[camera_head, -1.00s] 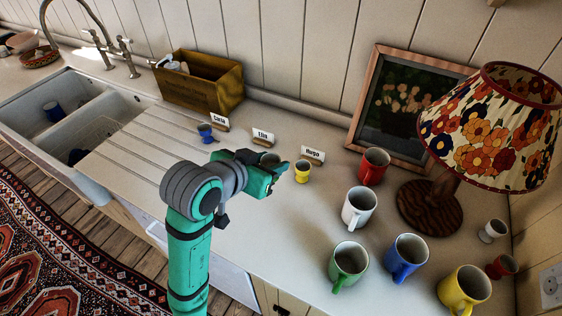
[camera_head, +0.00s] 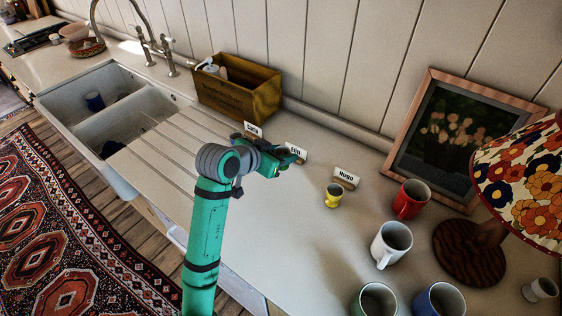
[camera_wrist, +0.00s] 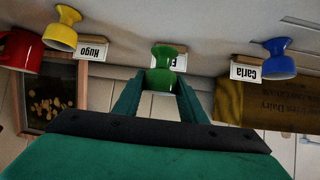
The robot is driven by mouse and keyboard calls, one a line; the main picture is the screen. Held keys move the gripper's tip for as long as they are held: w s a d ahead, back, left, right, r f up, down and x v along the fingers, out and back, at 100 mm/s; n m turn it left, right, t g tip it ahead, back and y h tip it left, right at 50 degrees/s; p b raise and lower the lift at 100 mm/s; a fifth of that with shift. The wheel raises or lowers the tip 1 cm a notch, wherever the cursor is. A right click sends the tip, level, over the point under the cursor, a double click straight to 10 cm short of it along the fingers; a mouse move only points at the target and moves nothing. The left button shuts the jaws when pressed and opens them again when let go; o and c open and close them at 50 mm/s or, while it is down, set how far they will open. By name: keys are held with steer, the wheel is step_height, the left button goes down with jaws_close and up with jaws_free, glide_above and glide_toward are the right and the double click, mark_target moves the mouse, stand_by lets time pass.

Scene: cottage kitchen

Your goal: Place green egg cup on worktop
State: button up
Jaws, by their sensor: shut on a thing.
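My gripper (camera_head: 290,158) is shut on the green egg cup, in front of the Elin card (camera_head: 296,151). The green egg cup (camera_wrist: 161,77) shows between the two fingers in the upside-down wrist view, upright, its foot toward the worktop (camera_head: 262,222). I cannot tell whether the foot touches the worktop. In the head view my gripper hides the cup. The yellow egg cup (camera_head: 333,196) stands by the Hugo card (camera_head: 346,177). The blue egg cup (camera_wrist: 279,60) stands by the Carla card (camera_wrist: 247,68); my arm hides it in the head view.
A red mug (camera_head: 411,200), a white mug (camera_head: 391,244), a green mug (camera_head: 374,300) and a blue mug (camera_head: 440,300) stand at right. A wooden box (camera_head: 238,92) and sink (camera_head: 115,110) lie left.

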steer(key=shift+w+a+f, duration=0.2)
steer(key=shift+w+f, duration=0.65)
steer(key=shift+f, duration=1.85)
steer(key=o, duration=1.1)
steer(key=shift+f, duration=0.15)
steer(key=shift+c, duration=0.2)
steer(key=shift+a+r, duration=0.1)
steer(key=shift+r, duration=0.2)
steer(key=v, duration=1.1)
steer(key=shift+s+a+r, duration=0.15)
steer(key=shift+s+r, duration=0.1)
steer(key=shift+a, duration=0.1)
